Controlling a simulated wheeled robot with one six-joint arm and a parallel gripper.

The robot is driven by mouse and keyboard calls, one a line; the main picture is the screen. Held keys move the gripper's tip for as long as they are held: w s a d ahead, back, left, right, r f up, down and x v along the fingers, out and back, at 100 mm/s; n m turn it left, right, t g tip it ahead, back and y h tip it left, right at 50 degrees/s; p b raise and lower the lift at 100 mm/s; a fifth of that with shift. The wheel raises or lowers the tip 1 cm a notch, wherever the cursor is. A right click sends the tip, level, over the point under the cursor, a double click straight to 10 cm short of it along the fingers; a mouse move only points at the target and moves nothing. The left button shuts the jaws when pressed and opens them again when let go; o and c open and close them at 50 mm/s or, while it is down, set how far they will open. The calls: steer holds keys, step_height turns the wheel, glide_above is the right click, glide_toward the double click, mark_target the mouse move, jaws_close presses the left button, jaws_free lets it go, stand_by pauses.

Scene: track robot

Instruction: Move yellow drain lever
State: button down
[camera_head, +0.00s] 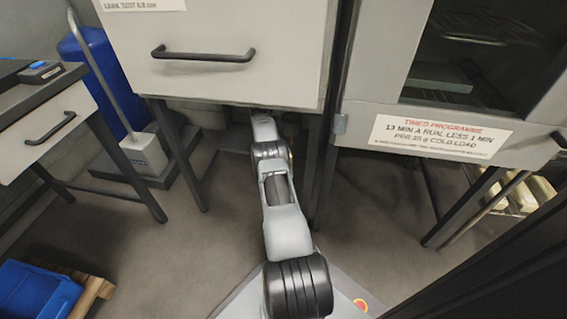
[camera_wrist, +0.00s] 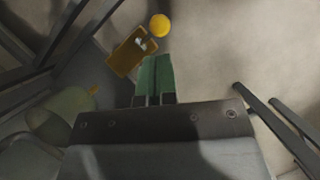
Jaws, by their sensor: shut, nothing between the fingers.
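In the wrist view, a yellow round knob (camera_wrist: 160,25) and a brownish-yellow plate (camera_wrist: 131,52) show beyond my fingertips; I take these as parts of the drain lever. A small pale piece lies on the plate. My gripper (camera_wrist: 154,62) has green fingers, shut together and empty. Its tips are just below the plate and knob in the picture; whether they touch cannot be told. In the head view my arm reaches under the drawer cabinet, and the gripper and lever are hidden there.
The cabinet drawer (camera_head: 225,75) overhangs my arm, with dark table legs on both sides. An oven-like unit with a printed sign (camera_head: 440,138) stands right. A blue bin (camera_head: 38,291) is at lower left. Dark legs (camera_wrist: 275,125) show at right in the wrist view. Floor between is clear.

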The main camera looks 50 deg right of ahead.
steer(key=shift+d, duration=0.1)
stand_by(0.3)
steer(key=shift+b+x, duration=1.45)
steer(key=shift+x, duration=1.95)
steer(key=shift+f, duration=0.2)
steer(key=shift+f, duration=2.1)
